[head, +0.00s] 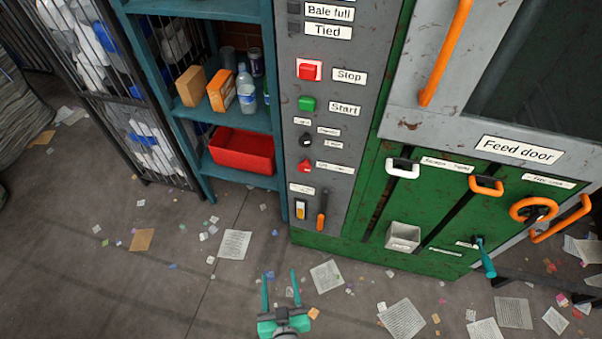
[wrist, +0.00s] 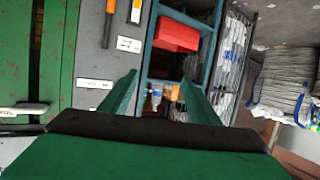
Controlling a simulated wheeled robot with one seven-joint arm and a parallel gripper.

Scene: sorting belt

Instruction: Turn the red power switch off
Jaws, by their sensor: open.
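A small red switch (head: 305,166) sits on the grey control panel (head: 345,110), below a black knob (head: 305,140). The label to its right is too small to read. Its exact setting cannot be told. A larger red Stop button (head: 309,70) and a green Start button (head: 307,104) are higher on the panel. My gripper (head: 280,288) is open and empty, in front of and below the panel, well apart from the red switch. In the wrist view my gripper (wrist: 158,88) points toward the shelf, with the panel's lower part to the left; the red switch is not seen there.
An orange lever (head: 321,210) and a pale rocker (head: 300,209) are low on the panel. Left stands a teal shelf (head: 201,170) with a red bin (head: 243,151), bottle and boxes. Right is the green machine front (head: 375,255) with protruding handles. Paper scraps litter the floor.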

